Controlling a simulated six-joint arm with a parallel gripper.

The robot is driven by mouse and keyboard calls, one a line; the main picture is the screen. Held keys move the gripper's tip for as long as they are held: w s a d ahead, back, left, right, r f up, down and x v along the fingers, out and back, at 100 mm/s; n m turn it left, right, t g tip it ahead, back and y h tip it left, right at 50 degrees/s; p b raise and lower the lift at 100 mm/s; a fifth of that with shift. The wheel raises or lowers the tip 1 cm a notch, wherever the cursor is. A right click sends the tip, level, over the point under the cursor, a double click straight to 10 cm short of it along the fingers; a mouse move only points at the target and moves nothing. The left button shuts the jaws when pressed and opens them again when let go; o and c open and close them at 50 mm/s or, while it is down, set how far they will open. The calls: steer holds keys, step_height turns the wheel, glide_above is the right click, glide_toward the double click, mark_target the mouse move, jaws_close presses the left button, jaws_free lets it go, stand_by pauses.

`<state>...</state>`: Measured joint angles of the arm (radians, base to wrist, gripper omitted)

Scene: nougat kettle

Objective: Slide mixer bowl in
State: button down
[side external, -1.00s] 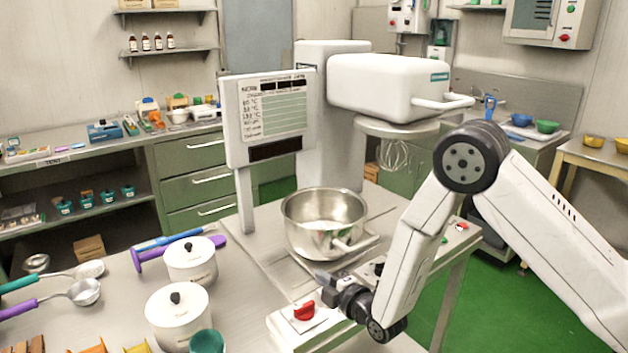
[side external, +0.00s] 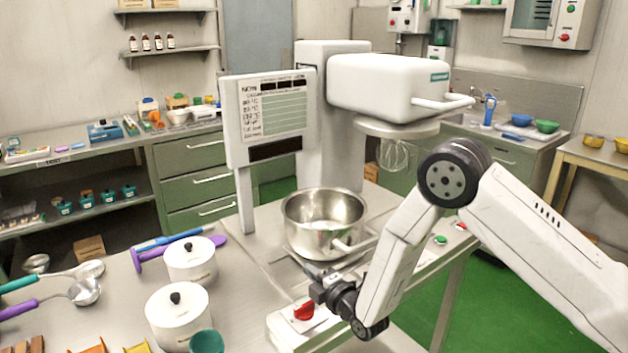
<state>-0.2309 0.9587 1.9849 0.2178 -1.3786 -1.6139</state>
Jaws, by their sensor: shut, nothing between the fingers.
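The steel mixer bowl (side external: 322,222) stands upright on the mixer's base, in front of the column. Its handle (side external: 350,243) points to the front right. The white mixer head (side external: 390,86) is above and to the right, with its wire whisk (side external: 393,155) hanging clear of the bowl. My gripper (side external: 308,268) is shut and empty. Its tip is low at the bowl's front, just below the bowl's lower edge; I cannot tell whether it touches the bowl.
A red knob (side external: 304,310) on a control box sits just below my gripper. A display panel (side external: 270,117) rises behind the bowl on the left. A green button (side external: 440,240) is to the right.

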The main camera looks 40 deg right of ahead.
mark_target(307, 249)
steer(key=w+d, duration=0.3)
steer(key=w, duration=0.4)
steer(key=shift+w+d, duration=0.35)
steer(key=shift+d, duration=0.05)
steer(key=shift+d, duration=0.15)
steer(key=d, duration=2.6)
steer(key=shift+d, duration=0.4)
